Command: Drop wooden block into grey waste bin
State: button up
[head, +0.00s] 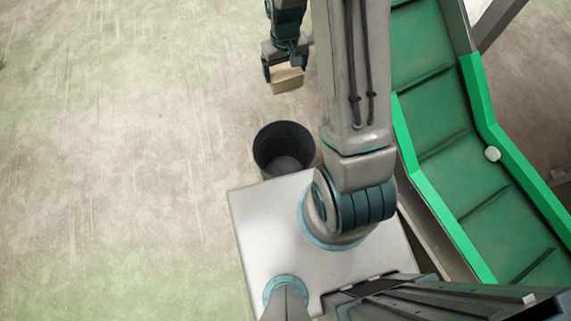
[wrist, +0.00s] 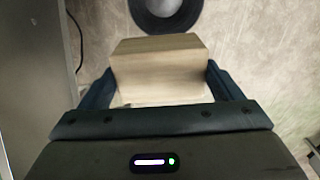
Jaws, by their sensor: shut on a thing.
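The wooden block (head: 287,80) is pale and box-shaped, held between the fingers of my gripper (head: 284,76) in the head view. In the wrist view, the block (wrist: 160,66) fills the space between the two dark fingers of my gripper (wrist: 158,85). The grey waste bin (head: 284,149) is dark, round and open at the top. It stands on the floor, below the block in the head picture and apart from it. In the wrist view part of the bin (wrist: 166,22) shows at the top edge, beyond the block. The block partly hides nothing of the bin in the head view.
A green conveyor (head: 440,110) with raised sides runs along the right, with a small white piece (head: 492,154) on its side. My pale base lies close beside the bin. The floor (head: 130,130) to the left is clear.

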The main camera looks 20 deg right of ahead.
jog(key=s+f+n+b, duration=0.1)
jog(key=s+f+b, duration=0.1)
jog(key=f+b, duration=1.1)
jog(key=s+f+b, duration=0.2)
jog(key=f+b, duration=1.2)
jog(key=f, duration=0.1)
jog(key=shift+n+b, duration=0.3)
jog(key=shift+n, duration=0.1)
notch_tip(320, 180, down, 6)
jog(key=b, duration=0.4)
jog(key=shift+r+b, duration=0.15)
jog(key=shift+b, duration=0.2)
jog(key=o, duration=0.9)
jog(key=shift+r, duration=0.15)
notch_tip(320, 180, up, 14)
jog(key=p, duration=0.6)
jog(key=shift+f, duration=0.2)
